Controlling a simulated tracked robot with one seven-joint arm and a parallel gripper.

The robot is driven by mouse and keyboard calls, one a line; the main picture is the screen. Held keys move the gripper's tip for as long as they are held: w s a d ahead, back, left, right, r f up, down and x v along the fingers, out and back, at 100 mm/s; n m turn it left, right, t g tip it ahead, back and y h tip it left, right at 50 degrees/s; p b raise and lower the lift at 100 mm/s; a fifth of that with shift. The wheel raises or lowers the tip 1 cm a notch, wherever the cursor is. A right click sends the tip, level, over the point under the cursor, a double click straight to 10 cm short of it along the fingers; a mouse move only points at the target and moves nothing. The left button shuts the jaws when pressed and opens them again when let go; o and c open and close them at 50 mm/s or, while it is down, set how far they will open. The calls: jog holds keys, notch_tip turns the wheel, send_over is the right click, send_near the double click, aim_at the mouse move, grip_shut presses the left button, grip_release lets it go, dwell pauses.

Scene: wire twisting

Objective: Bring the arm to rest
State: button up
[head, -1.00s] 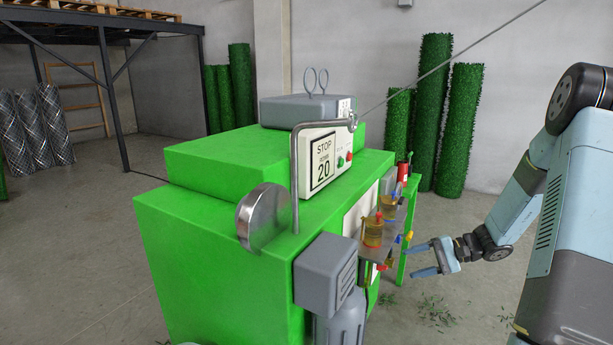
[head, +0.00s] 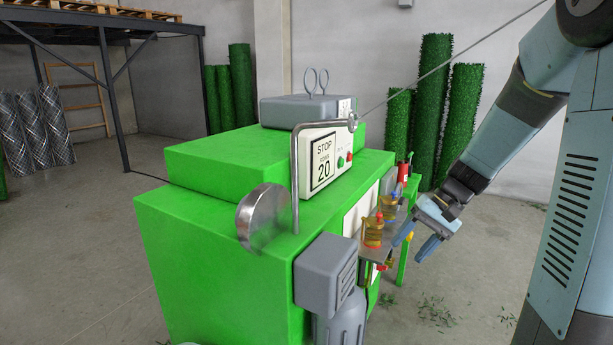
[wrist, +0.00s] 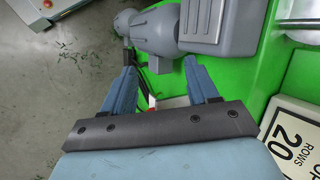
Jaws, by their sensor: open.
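My gripper (head: 417,243) is open and empty, at the right of the green machine (head: 215,225) in the head view. My arm comes down from the upper right of the head view.
A white panel reading STOP and 20 (head: 322,160) has green and red buttons. A bent metal rod (head: 295,180) guides a wire (head: 450,58) that runs to the upper right. Green rolls (head: 460,125) stand by the wall. Floor at the left (head: 75,260) is clear.

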jog(key=s+r+n+t+h, duration=0.2)
jog(key=s+r+t+h, duration=0.4)
jog(key=s+r, duration=0.6)
jog(key=s, duration=0.5)
jog(key=shift+a+r+n+h, duration=0.3)
jog(key=shift+r, duration=0.05)
jog(key=shift+c, duration=1.4)
jog(key=shift+d, duration=0.2)
